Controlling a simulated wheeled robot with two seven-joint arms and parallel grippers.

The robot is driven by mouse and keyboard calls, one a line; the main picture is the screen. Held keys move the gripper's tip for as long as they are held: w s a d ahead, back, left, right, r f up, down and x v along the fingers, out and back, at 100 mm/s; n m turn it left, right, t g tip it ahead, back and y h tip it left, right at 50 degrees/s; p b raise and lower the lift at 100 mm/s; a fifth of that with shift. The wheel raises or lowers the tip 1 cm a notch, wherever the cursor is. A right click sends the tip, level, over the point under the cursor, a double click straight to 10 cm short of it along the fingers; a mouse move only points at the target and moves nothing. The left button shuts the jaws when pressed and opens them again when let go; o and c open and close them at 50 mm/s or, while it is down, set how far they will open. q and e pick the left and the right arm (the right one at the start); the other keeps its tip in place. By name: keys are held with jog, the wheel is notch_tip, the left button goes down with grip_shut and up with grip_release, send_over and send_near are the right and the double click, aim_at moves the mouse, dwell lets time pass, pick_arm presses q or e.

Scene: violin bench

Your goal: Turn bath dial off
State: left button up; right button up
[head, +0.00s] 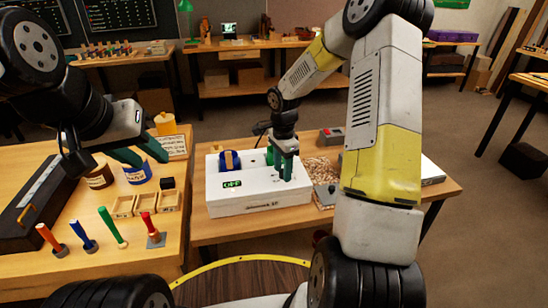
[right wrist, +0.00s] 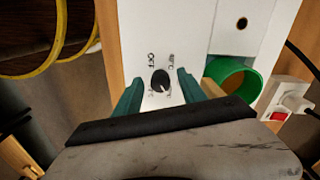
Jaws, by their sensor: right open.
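The head view hides the dial behind this gripper. My left gripper (head: 138,152) is open and empty above the left bench.
A green ring-shaped opening (right wrist: 232,78) lies beside the dial. A power strip (right wrist: 288,98) with a red switch is further right. The left bench holds jars (head: 137,174), small wooden trays (head: 145,203) and several upright tools (head: 108,222).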

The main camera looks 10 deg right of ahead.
grip_shut()
